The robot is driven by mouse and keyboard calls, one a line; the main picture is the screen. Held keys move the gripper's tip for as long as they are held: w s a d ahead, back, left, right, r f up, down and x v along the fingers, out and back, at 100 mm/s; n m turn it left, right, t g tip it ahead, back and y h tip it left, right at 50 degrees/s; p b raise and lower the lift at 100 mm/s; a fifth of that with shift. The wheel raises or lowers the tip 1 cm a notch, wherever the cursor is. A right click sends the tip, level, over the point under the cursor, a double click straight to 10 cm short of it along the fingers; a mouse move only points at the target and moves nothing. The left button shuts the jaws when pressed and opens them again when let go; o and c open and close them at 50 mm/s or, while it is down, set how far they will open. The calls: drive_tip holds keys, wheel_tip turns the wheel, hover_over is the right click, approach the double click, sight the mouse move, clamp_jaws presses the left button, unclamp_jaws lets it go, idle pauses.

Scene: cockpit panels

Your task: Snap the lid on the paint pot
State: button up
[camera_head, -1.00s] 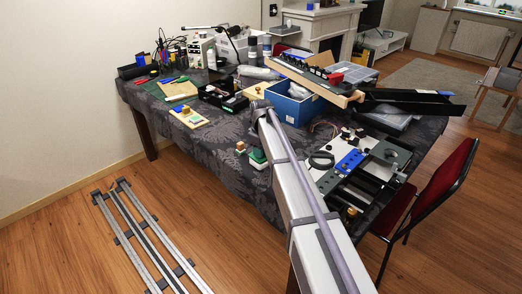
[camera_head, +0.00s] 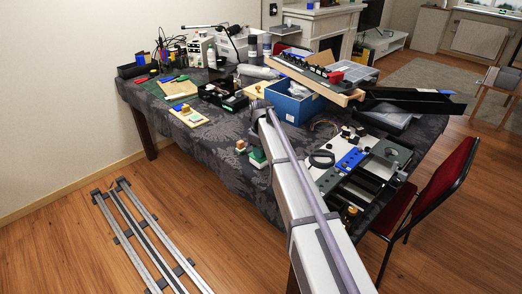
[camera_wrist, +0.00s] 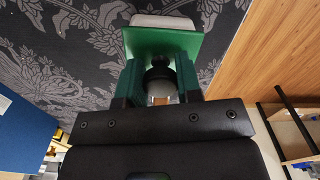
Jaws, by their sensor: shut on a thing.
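In the wrist view, my gripper (camera_wrist: 160,90) has its two green fingers on either side of a dark round piece (camera_wrist: 158,72) with a pale grey part below it. The fingers appear to be shut on this piece. Just beyond the fingertips is a green square plate (camera_wrist: 150,42) with a white block (camera_wrist: 162,21) at its far side, by the table edge. A green and white object also shows at the table's front edge in the head view (camera_head: 257,158). I cannot clearly tell the lid from the pot. In the head view, my arm hides the gripper.
A dark patterned cloth (camera_head: 205,145) covers the table. A blue box (camera_head: 297,105) stands beyond my arm, and a grey panel assembly (camera_head: 360,165) lies to the right. A small wooden board (camera_head: 189,116) is at the left. A red chair (camera_head: 443,180) stands at the right.

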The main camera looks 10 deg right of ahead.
drive_tip(key=o, duration=1)
drive_tip(key=shift+o, duration=0.4)
drive_tip(key=o, duration=0.4)
drive_tip(key=shift+r, duration=0.1)
wheel_tip(320, 180, up, 7)
drive_tip(key=p, duration=0.7)
